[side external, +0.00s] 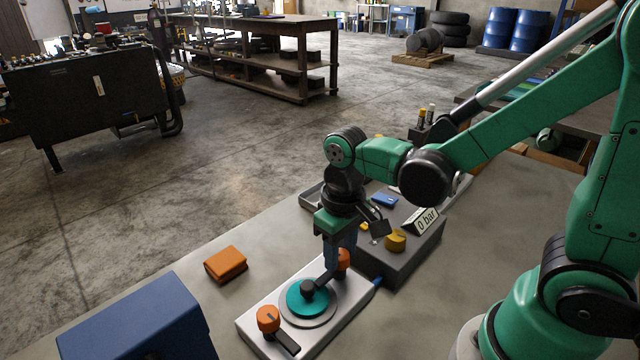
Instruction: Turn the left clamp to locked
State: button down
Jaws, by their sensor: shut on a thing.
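A pale plate (318,335) on the bench carries a teal disc (298,305) with a black hub (307,287). At its near left end is an orange clamp knob (268,319), with a black lever (285,342) pointing down-right, away from the disc. Another orange clamp knob (344,258) is at the plate's far right end, partly hidden behind my gripper. My gripper (330,272) points down beside this far knob, apart from the near-left clamp. It is shut on a black lever (322,281) that reaches over the disc toward the hub. The fingertips are hard to make out.
A grey box (400,262) with a "0 bar" sign (426,220) and a yellow knob (396,241) stands right behind the plate. A blue box (135,322) is at the near left, and an orange block (226,264) lies left. Bare bench separates the orange block from the plate.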

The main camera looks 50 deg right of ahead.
aim_at(340, 254)
dwell(0.4)
jog(key=shift+c, duration=2.3)
grip_release()
jog(key=shift+r, duration=2.8)
jog(key=t, duration=0.1)
jog(key=d+r+t, duration=0.1)
jog(key=t, duration=0.1)
jog(key=shift+s+d, duration=0.1)
jog(key=t, duration=0.1)
jog(key=d+r+t, duration=0.1)
jog(key=t, duration=0.2)
jog(key=shift+w+d+r, duration=0.15)
jog(key=shift+w+d, duration=0.05)
jog(key=shift+d, duration=0.05)
